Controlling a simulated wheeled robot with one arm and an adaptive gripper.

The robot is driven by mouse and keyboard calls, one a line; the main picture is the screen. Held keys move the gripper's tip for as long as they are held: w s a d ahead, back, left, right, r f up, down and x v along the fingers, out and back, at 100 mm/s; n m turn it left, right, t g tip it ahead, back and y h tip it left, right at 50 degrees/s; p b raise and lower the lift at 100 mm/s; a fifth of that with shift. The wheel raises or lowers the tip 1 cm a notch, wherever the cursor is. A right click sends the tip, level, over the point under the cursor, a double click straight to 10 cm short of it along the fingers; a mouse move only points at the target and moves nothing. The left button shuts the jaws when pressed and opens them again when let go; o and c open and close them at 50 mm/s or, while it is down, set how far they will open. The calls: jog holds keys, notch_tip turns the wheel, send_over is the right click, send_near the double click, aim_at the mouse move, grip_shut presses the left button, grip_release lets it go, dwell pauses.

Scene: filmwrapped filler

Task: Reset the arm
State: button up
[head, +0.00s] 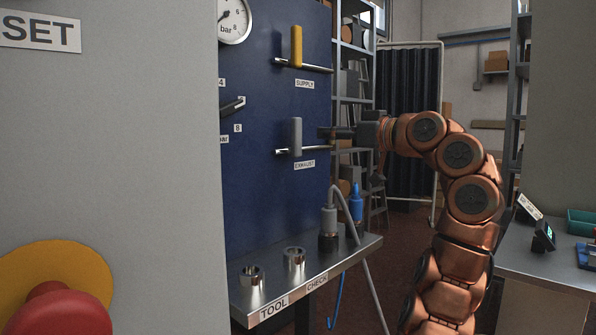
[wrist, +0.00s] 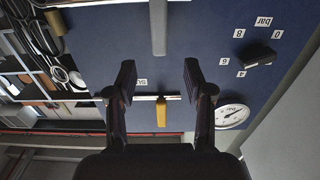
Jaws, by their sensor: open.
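My copper-coloured arm comes up on the right of the head view and bends left toward the blue panel (head: 262,190). My gripper (head: 326,133) points at the panel, beside the grey exhaust handle (head: 296,136) in the picture. In the wrist view, the two dark fingers of my gripper (wrist: 158,80) are apart with nothing between them. The grey handle (wrist: 158,28) lies above the fingertips there, and the yellow supply handle (wrist: 161,112) shows between the fingers lower down.
A steel shelf (head: 348,258) with sockets and a hose fitting (head: 328,228) juts out below the panel. A red mushroom button (head: 62,312) is at the near left.

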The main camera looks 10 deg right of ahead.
notch_tip(320, 180, up, 5)
jog(key=w+m+g+p, duration=0.2)
jog(key=w+m+p, duration=0.15)
jog(key=p, duration=0.25)
jog(key=s+a+m+g+p, duration=0.2)
jog(key=a+p, duration=0.1)
jog(key=a, duration=0.2)
jog(key=s+a+f+g+h+p, duration=0.25)
jog(key=s+a+f+p, duration=0.2)
jog(key=s, duration=0.35)
jog(key=s+a+f+g+h+p, duration=0.1)
jog(key=s+a+f+g+p, duration=0.35)
jog(key=s+f, duration=0.2)
jog(key=s+d+f+g+h+p, duration=0.1)
jog(key=s+f, duration=0.4)
jog(key=s, duration=0.6)
jog(key=s+d+f+m+g+h+p, duration=0.1)
jog(key=s+d+f+g+h+p, duration=0.1)
jog(key=s, duration=1)
jog(key=s+d+f+m+g+h+p, duration=0.1)
jog(key=s+d+f+g+h+p, duration=0.1)
jog(key=s+d+f+h+p, duration=0.2)
jog(key=s+d+f+p, duration=0.1)
jog(key=s+d+f, duration=0.2)
jog(key=s+f, duration=0.2)
jog(key=shift+s+f+p, duration=0.25)
jog(key=shift+s+p, duration=0.05)
jog(key=shift+s, duration=0.95)
jog(key=shift+d, duration=0.1)
